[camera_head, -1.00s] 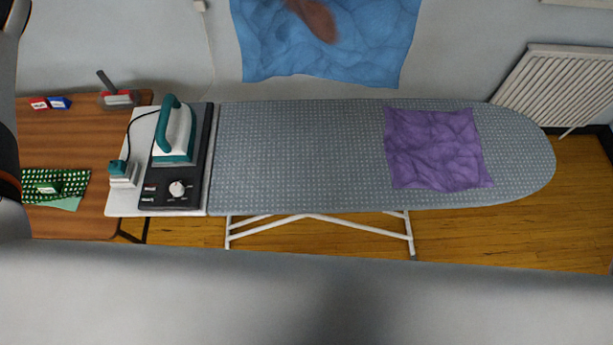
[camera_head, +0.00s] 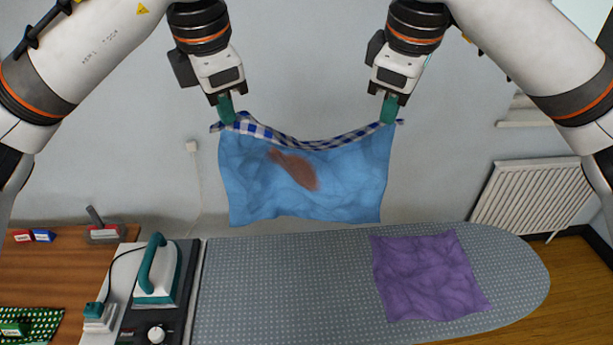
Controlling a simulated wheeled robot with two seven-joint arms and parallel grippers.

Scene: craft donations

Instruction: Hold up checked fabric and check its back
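The fabric (camera_head: 345,185) hangs in the air between my two grippers, above the far edge of the ironing board. Its hanging face is plain blue with a large brown stain (camera_head: 296,170) near the upper middle. A strip of blue and white check (camera_head: 290,142) shows along the sagging top edge. My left gripper (camera_head: 226,112) is shut on the fabric's upper left corner. My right gripper (camera_head: 389,110) is shut on its upper right corner. The rest of the checked side is hidden.
The ironing board (camera_head: 290,290) carries a wrinkled purple cloth (camera_head: 425,275) at right. A teal and white iron (camera_head: 157,272) stands at its left end. A brown table (camera_head: 50,265) at left holds red and blue small blocks and green dotted fabric (camera_head: 35,322). A radiator (camera_head: 530,198) is at the right wall.

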